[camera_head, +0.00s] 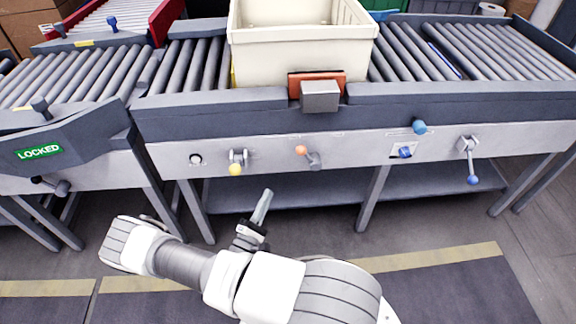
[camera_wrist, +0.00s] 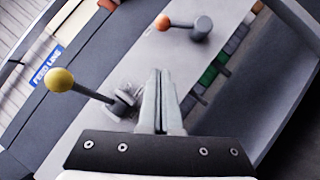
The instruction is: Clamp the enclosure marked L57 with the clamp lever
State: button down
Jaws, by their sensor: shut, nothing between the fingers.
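No enclosure with a readable L57 mark shows. Several levers sit on the light front panel of the conveyor, and I cannot tell which is the clamp lever. A yellow-knobbed lever (camera_head: 236,164) is at the left and an orange-knobbed lever (camera_head: 306,155) is in the middle. A blue-knobbed lever (camera_head: 472,168) hangs down at the right. My gripper (camera_head: 267,194) is shut and empty, in front of and below the panel, apart from the levers. In the wrist view, my gripper (camera_wrist: 163,75) has the yellow-knobbed lever (camera_wrist: 75,88) at left and the orange-knobbed lever (camera_wrist: 185,27) above.
A cream bin (camera_head: 299,45) stands on the rollers behind a grey block with an orange plate (camera_head: 317,80). A hinged section at left carries a green LOCKED label (camera_head: 39,152). A lower shelf (camera_head: 330,188) runs under the conveyor. Table legs flank my arm.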

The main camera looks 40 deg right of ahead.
aim_at(309, 156)
jog(key=s+r+b+x, duration=0.1)
jog(key=s+b+x, duration=0.1)
jog(key=x, duration=1.1)
jog(key=shift+s+d+r, duration=0.2)
jog(key=shift+d+r, duration=0.05)
jog(key=shift+d, duration=0.05)
jog(key=shift+a+r+p, duration=0.1)
jog(key=shift+r+p, duration=0.1)
jog(key=shift+p, duration=0.1)
